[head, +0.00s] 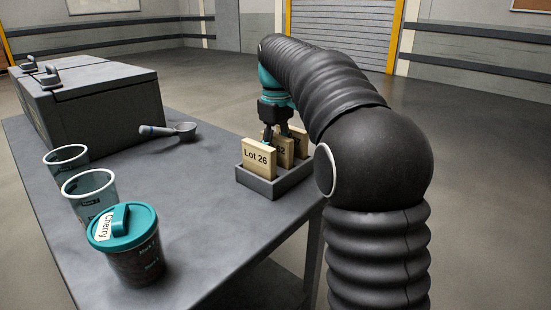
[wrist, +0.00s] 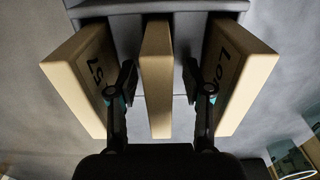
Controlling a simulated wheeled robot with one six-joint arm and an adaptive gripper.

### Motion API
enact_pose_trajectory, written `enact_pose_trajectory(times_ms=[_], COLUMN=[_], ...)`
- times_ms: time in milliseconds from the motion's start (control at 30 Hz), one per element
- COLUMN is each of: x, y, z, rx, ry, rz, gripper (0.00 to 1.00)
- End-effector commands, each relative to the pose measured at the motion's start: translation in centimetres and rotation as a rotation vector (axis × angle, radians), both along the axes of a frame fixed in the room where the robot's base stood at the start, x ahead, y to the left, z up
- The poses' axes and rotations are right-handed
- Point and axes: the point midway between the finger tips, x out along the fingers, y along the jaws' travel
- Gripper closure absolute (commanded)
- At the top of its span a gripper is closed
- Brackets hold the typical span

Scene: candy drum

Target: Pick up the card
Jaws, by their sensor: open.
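Several cream cards stand upright in a grey slotted tray (head: 272,187) near the table's right edge. The front card (head: 257,158) reads "Lot 26"; behind it a second card (head: 285,152) shows only part of a number. In the wrist view, a left card (wrist: 80,80), a middle card (wrist: 156,80) and a right card (wrist: 240,80) stand side by side. My gripper (wrist: 159,84) is open, with one finger on each side of the middle card and visible gaps to it. In the head view, my gripper (head: 282,137) is low over the tray, partly hidden by the cards.
On the grey table (head: 195,215) are a lidded teal "Cherry" cup (head: 125,245), two open clear cups (head: 90,195) (head: 66,160), a scoop (head: 170,131) and a large dark bin (head: 95,105). The table is clear between the cups and the tray.

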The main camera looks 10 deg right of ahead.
Motion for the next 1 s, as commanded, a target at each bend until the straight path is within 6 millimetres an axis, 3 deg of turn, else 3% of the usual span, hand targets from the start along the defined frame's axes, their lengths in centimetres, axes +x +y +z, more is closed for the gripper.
enact_pose_trajectory(times_ms=[67, 267, 667, 1000], x=[0.0, 0.0, 0.0, 0.1], y=[0.0, 0.0, 0.0, 0.0], z=[0.0, 0.0, 0.5, 6.3], rx=[0.000, 0.000, 0.001, 0.000], ry=[0.000, 0.000, -0.001, -0.001], rz=[0.000, 0.001, 0.001, 0.001], gripper=[0.50, 1.00, 1.00, 1.00])
